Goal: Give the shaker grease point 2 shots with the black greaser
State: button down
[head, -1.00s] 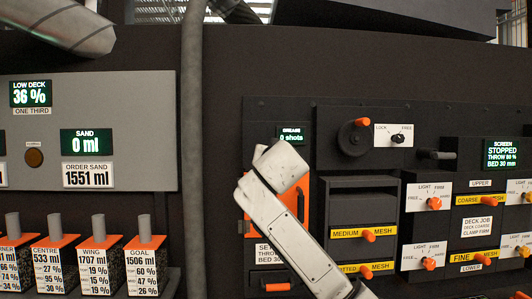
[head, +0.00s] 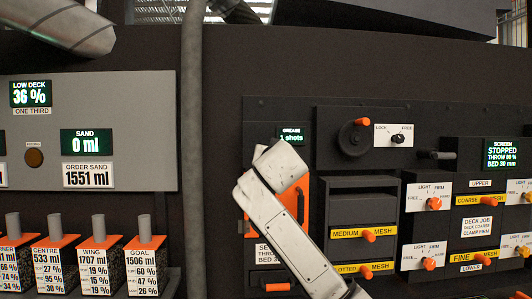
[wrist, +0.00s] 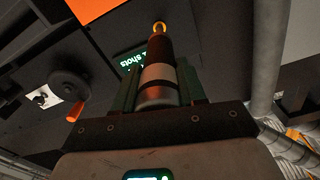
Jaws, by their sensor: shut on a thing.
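In the wrist view my gripper (wrist: 157,82) is shut on the black greaser (wrist: 158,52), a dark cylinder with a pale band and a shiny metal lower part. I cannot tell whether the ring belongs to the greaser or to the grease point. The grease display (head: 291,137) in the head view reads 1 shots. It shows partly behind the greaser in the wrist view (wrist: 131,60). In the head view my own arm hides the gripper, the greaser and the grease point.
An orange plate (head: 304,204) lies behind my arm. To its right are a black handwheel with an orange knob (head: 354,137), a lock/free switch (head: 397,138) and mesh drawers (head: 362,234). The screen display (head: 502,153) reads stopped. A grey vertical pipe (head: 193,150) stands left.

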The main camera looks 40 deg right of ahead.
dwell(0.3)
jog(key=b+v, duration=0.1)
jog(key=v, duration=0.5)
jog(key=shift+s+a, duration=0.2)
jog(key=shift+s, duration=0.2)
jog(key=shift+r, duration=0.1)
dwell(0.3)
jog(key=shift+v, duration=2.4)
